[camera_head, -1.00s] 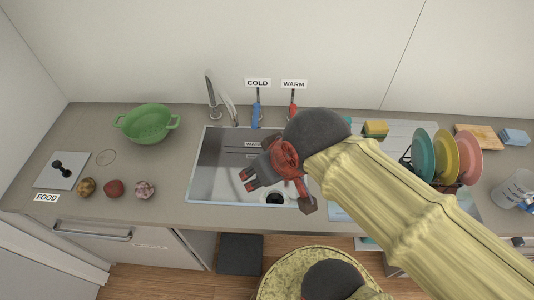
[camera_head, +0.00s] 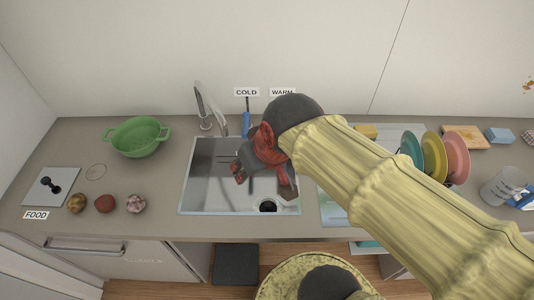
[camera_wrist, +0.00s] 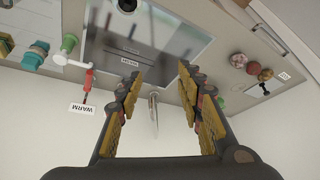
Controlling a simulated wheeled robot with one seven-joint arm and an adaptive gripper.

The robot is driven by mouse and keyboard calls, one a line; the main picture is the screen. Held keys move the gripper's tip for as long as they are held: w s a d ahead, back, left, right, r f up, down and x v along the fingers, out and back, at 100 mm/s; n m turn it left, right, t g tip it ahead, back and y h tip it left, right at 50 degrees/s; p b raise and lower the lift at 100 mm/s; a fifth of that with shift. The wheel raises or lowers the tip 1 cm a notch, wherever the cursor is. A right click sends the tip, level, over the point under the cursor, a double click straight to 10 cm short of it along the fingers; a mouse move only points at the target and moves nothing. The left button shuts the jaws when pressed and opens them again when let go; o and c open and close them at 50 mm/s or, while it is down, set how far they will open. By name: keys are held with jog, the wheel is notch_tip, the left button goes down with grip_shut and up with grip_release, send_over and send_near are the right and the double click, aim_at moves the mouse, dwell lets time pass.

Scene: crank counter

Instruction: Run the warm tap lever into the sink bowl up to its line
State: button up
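The warm tap lever is red and shows in the wrist view (camera_wrist: 89,80) beside its WARM label (camera_wrist: 82,108); in the head view my arm hides it. The sink bowl (camera_head: 197,190) is a steel basin with a dark drain. Faint marks and a WARM label (camera_wrist: 130,63) show on its wall; I cannot tell the water level. The grey spout (camera_head: 205,108) stands at the back left of the bowl. My gripper (camera_head: 238,172) is over the bowl, its fingers apart and empty in the wrist view (camera_wrist: 158,78). The lever lies outside the fingers, to their left there.
The blue cold lever (camera_head: 246,123) is left of the warm one. A green colander (camera_head: 138,138) and several food items stand left of the sink. A plate rack with plates (camera_head: 431,150), a sponge (camera_head: 366,131) and a jug (camera_head: 501,186) are on the right.

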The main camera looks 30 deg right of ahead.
jog(key=w+d+f+m+p, duration=0.1)
jog(key=w+d+f+m, duration=0.4)
jog(key=w+d, duration=0.9)
jog(key=shift+m+g+h, duration=0.3)
jog(key=shift+m+h, duration=0.1)
jog(key=shift+m, duration=0.4)
jog(key=w+d+f, duration=0.2)
jog(key=d+f, duration=0.2)
jog(key=f, duration=0.2)
jog(key=w+d+f, duration=0.3)
jog(key=d+f, duration=0.2)
jog(key=f, duration=0.1)
jog(key=w+d+f, duration=0.3)
jog(key=d+f, duration=0.1)
jog(key=f, duration=0.2)
jog(key=shift+w+d+f+b, duration=0.1)
jog(key=shift+w+d+b, duration=0.05)
jog(key=shift+d+b, duration=0.2)
jog(key=c, duration=0.3)
grip_shut()
